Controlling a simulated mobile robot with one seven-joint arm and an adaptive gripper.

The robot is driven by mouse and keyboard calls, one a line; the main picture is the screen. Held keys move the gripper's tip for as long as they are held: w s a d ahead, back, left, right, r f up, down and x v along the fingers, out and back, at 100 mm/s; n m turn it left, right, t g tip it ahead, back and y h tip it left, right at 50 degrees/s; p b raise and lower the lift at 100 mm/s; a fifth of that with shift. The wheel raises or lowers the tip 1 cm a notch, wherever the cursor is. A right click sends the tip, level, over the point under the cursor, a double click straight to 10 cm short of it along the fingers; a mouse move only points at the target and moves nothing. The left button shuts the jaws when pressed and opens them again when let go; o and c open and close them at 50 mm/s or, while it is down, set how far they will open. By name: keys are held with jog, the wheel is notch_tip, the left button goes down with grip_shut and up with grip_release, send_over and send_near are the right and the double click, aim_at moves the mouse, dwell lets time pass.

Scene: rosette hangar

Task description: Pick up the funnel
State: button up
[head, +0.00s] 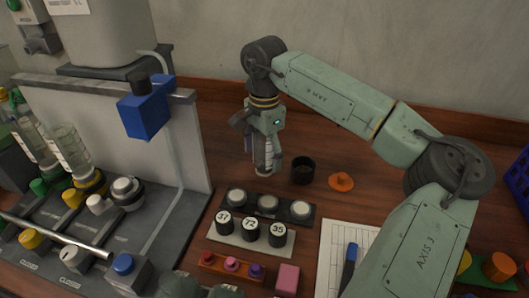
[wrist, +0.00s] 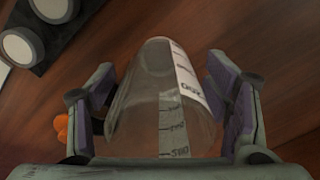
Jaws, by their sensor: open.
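An orange wide-brimmed piece, shaped like an upturned funnel (head: 341,182), lies on the wooden bench right of a black cup (head: 303,171). A bit of orange (wrist: 62,127) shows at the left of the wrist view, partly hidden by a finger. My gripper (head: 259,146) points down over a clear graduated vessel (head: 263,157), left of the cup. In the wrist view my gripper (wrist: 165,92) is open, its purple-padded fingers on either side of the clear vessel (wrist: 150,105), with a visible gap on the right. The vessel's near end is hidden by the gripper body.
Rows of round knobs and numbered black weights (head: 250,229) stand in front of the vessel. A paper sheet (head: 336,250) with a blue marker lies at front right. A grey bottle station (head: 190,230) stands left, a blue crate (head: 519,185) far right.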

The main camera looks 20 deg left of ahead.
jog(key=shift+f, duration=0.1)
jog(key=shift+c, duration=0.3)
jog(key=c, duration=1.2)
